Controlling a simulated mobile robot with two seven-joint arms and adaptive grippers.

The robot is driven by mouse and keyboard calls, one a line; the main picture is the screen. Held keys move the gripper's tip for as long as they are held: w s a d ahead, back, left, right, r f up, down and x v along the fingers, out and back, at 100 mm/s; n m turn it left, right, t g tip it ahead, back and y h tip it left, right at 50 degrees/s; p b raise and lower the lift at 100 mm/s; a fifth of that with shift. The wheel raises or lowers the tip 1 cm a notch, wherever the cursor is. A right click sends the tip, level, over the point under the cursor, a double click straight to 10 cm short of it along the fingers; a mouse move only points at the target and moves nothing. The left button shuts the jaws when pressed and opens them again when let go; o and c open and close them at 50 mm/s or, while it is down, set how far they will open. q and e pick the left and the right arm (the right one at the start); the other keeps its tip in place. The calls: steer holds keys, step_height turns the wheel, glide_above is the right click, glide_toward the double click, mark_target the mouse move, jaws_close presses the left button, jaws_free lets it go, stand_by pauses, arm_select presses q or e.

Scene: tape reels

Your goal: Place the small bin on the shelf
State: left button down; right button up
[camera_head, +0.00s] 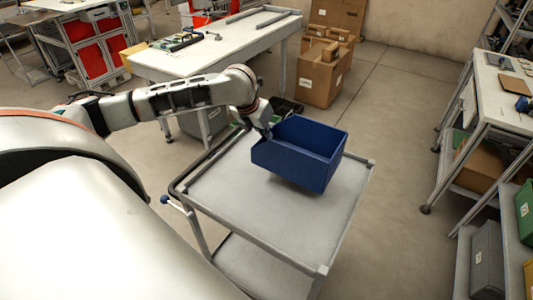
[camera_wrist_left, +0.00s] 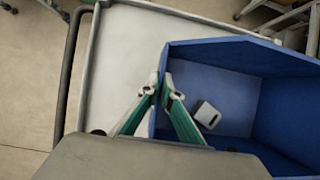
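The small bin is a blue open-topped bin (camera_head: 312,169) over the top of a grey cart (camera_head: 235,210). My left gripper (camera_head: 268,133) is at its left wall. In the left wrist view, the two green-sided fingers (camera_wrist_left: 160,88) stand on either side of the wall of the bin (camera_wrist_left: 215,62), closed on it. A small white piece (camera_wrist_left: 207,114) with a dark slot shows inside the bin. The bin looks slightly tilted, and I cannot tell whether its bottom touches the cart. A shelf unit (camera_head: 463,175) stands at the right. My right gripper is not in view.
The shelf unit's lower levels hold a grey bin (camera_head: 487,258) and a green bin (camera_head: 524,212). A white workbench (camera_head: 235,42) stands behind the cart, with cardboard boxes (camera_head: 319,75) on the floor beside it. Open floor lies between cart and shelves.

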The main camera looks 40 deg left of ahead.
arm_select(q)
step_height(320, 180, down, 7)
steer(key=shift+b, duration=0.6)
steer(key=c, duration=2.3)
jaws_free()
steer(key=shift+r, duration=0.1)
steer(key=p+v, duration=0.2)
steer(key=v, duration=1)
